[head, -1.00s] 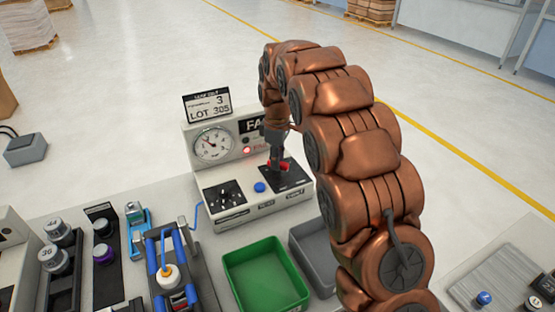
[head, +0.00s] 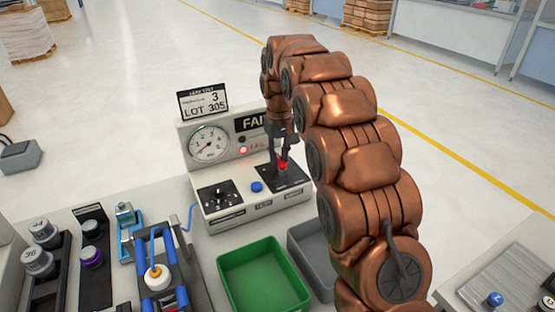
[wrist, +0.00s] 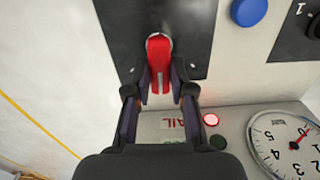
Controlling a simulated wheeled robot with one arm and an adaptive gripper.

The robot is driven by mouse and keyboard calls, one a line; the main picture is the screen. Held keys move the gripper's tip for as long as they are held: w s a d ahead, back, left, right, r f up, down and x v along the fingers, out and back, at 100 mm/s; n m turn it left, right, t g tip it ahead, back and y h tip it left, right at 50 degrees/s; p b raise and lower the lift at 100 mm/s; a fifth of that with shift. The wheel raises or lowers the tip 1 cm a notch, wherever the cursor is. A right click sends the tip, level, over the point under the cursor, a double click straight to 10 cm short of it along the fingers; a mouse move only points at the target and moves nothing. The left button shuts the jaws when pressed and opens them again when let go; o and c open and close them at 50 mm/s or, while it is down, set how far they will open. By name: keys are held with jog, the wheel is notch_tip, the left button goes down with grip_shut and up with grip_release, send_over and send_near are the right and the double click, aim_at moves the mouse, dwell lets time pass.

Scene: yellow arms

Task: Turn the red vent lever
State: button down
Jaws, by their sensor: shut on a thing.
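The red vent lever (wrist: 159,50) sits on a black plate (wrist: 110,20) on the test machine. It also shows in the head view (head: 284,165), partly hidden by my gripper. My gripper (wrist: 160,80) is shut on the lever, with one finger on each side of it in the wrist view. In the head view my gripper (head: 283,158) reaches down onto the right part of the machine's top. The lever lies between the fingertips, pointing toward the gauge side.
The machine (head: 235,213) carries a gauge (head: 208,143), a lit red lamp (head: 243,150), a blue button (head: 257,187) and a black knob panel (head: 218,197). A green bin (head: 262,277) and a grey bin (head: 312,245) stand in front.

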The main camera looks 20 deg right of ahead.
jog(key=m, duration=0.2)
jog(key=d+m+b, duration=0.1)
jog(key=m, duration=0.1)
jog(key=shift+s+d+m+b, duration=0.1)
jog(key=shift+d+m+b, duration=0.05)
jog(key=shift+m, duration=0.9)
jog(key=shift+s+d+m+b, duration=0.1)
jog(key=shift+m+b, duration=0.05)
jog(key=shift+m, duration=0.9)
jog(key=c, duration=1)
grip_release()
notch_tip(320, 180, up, 8)
jog(key=shift+f, duration=0.25)
